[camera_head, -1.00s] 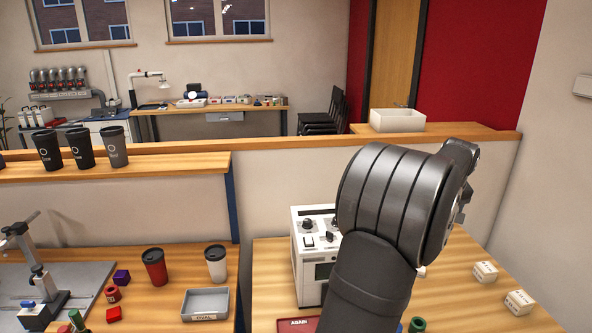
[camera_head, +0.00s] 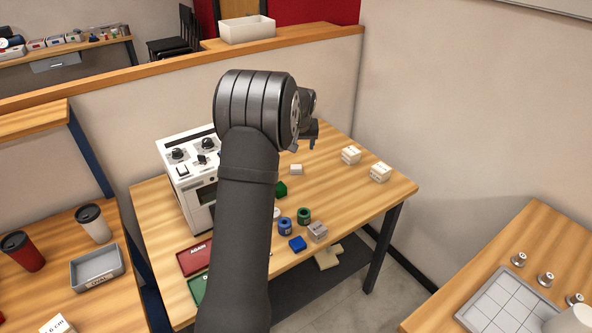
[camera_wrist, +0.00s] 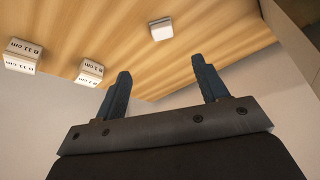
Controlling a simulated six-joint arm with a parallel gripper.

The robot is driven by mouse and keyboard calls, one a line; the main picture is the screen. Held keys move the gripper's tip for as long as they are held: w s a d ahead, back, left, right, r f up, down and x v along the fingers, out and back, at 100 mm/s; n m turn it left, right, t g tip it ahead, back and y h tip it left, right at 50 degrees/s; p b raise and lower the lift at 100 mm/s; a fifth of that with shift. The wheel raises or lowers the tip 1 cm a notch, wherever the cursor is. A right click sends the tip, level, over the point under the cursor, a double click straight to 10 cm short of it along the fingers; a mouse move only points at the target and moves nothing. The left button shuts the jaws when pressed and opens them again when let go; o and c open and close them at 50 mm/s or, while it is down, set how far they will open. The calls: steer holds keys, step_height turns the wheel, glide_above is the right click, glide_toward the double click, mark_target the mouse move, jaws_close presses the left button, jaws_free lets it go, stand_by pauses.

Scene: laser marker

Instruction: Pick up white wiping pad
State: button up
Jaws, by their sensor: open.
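The white wiping pad (camera_head: 296,169) is a small pale block lying on the wooden table, right of the white machine. It also shows in the wrist view (camera_wrist: 161,29), near the top and beyond my fingertips. My gripper (camera_head: 312,145) is above the table at the pad's upper right in the head view, partly hidden by my wrist. In the wrist view my gripper (camera_wrist: 161,80) is open, its two dark fingers wide apart with nothing between them. The pad is apart from both fingers.
Two labelled white blocks (camera_head: 350,155) (camera_head: 380,172) stand right of the pad. The white machine (camera_head: 188,170) stands to the left. A green block (camera_head: 281,189), blue block (camera_head: 298,243), rings and a red tray (camera_head: 195,257) lie nearer. A low wall (camera_head: 130,130) runs behind.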

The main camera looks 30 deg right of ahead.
glide_above(296, 168)
steer(key=s, duration=0.2)
steer(key=f, duration=0.8)
steer(key=shift+a+f, duration=0.3)
steer(key=shift+a+x, duration=0.1)
steer(key=shift+x, duration=1.3)
steer(key=shift+a+x, duration=0.15)
steer(key=shift+x, duration=1.3)
steer(key=shift+s, duration=0.1)
steer(key=c, duration=1.1)
